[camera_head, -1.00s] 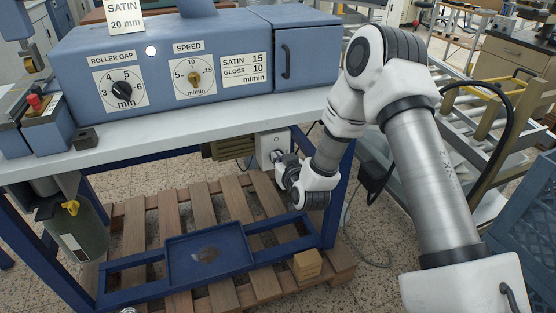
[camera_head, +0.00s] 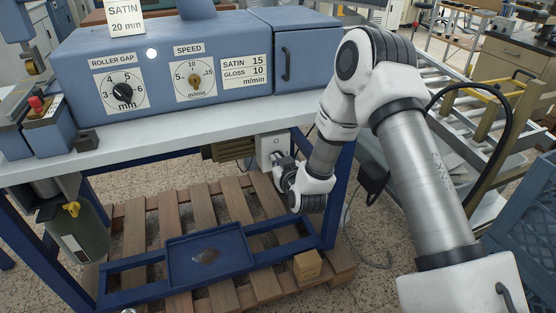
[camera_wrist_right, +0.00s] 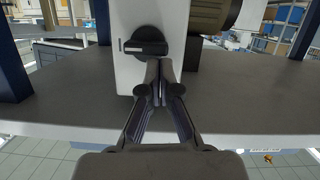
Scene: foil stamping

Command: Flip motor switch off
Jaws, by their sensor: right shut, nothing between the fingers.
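The motor switch is a black rotary knob (camera_wrist_right: 148,48) on a pale box in the right wrist view. The pale switch box (camera_head: 268,150) hangs under the bench beside the motor (camera_head: 232,149). My right gripper (camera_wrist_right: 159,68) is shut and empty, its fingertips right at the knob's lower right edge. Whether they touch it I cannot tell. My left gripper is not in view.
The white bench top (camera_head: 200,122) runs above the switch box, with blue legs and frame around it. A blue tray (camera_head: 172,270) rests below over a wooden pallet. A wooden block (camera_head: 307,265) lies at the lower right. A metal roller rack stands at right.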

